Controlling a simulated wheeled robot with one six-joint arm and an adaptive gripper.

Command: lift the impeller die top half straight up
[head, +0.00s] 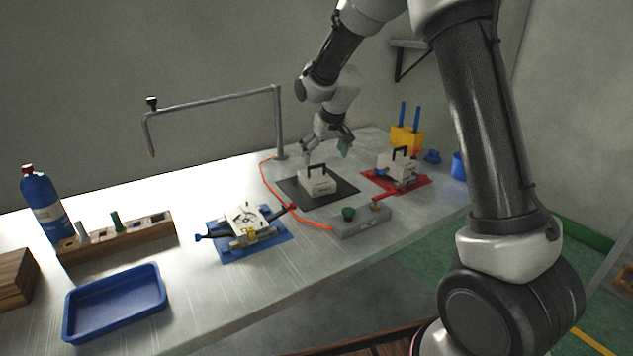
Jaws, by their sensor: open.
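A pale die block with a black arched handle (317,182) sits on a black mat (335,195). Another pale die with a black handle (397,165) stands in a clamp fixture on a red mat (420,185). A die lying open-faced (246,220), with a dark pattern on its top, sits on a blue mat (270,248). I cannot tell for certain which block is the impeller die top half. My gripper (327,148) is open and points down above and behind the block on the black mat, apart from its handle. Its fingers look empty.
A grey button box (360,222) with an orange cable stands at the front edge. A bent metal post (279,120) rises behind the mats. A yellow holder with blue rods (407,138) is at the back right. A blue tray (115,303) and blue bottle (45,205) are left.

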